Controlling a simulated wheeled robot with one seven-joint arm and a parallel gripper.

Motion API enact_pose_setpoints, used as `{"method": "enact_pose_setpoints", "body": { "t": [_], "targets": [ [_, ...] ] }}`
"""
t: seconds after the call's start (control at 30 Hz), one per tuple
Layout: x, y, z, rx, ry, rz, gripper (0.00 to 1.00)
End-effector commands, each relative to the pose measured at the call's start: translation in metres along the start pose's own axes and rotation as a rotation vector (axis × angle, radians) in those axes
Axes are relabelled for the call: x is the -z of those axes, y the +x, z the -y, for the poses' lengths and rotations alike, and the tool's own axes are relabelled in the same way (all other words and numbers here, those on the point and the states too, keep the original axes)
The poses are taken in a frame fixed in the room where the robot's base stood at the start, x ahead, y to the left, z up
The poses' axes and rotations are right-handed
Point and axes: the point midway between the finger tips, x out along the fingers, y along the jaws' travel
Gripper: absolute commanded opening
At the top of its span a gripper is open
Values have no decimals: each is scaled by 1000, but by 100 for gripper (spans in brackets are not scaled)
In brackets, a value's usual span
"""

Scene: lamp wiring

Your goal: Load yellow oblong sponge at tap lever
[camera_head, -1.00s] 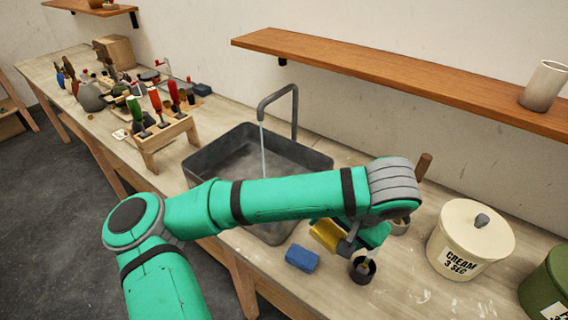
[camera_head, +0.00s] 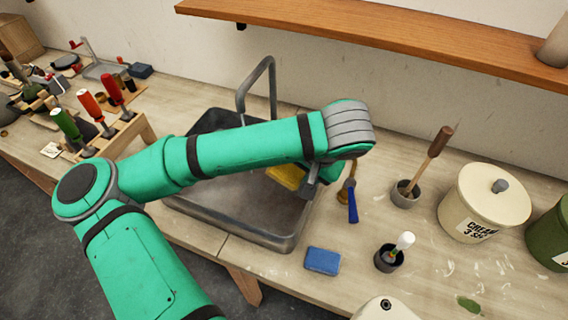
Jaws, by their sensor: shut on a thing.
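The yellow oblong sponge (camera_head: 286,177) is over the right part of the grey sink (camera_head: 283,242), partly hidden behind my arm. My gripper (camera_head: 308,181) is shut on it, just below the wrist, with its fingers mostly hidden. The grey tap (camera_head: 271,82) arches up behind the sink, and my forearm covers its lower part. I cannot make out a lever on the tap for certain. A slim piece with a blue end (camera_head: 352,205) stands right of the sink, close to my wrist.
Small dark pots (camera_head: 389,260), one with a brush, and a cream canister (camera_head: 485,203) stand to the right. A tool rack (camera_head: 128,135) stands left. A wooden shelf (camera_head: 390,35) runs above.

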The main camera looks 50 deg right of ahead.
Motion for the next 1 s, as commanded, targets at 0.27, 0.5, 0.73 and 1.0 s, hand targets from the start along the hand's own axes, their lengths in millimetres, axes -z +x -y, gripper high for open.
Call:
{"method": "enact_pose_setpoints", "body": {
  "t": [0.27, 0.5, 0.73, 1.0],
  "targets": [
    [10, 11, 9, -4, 9, -5, 48],
    [15, 25, 26, -1, 5, -2, 48],
    [19, 39, 42, 0, 0, 1, 48],
    [27, 53, 57, 0, 3, -1, 48]
  ]
}}
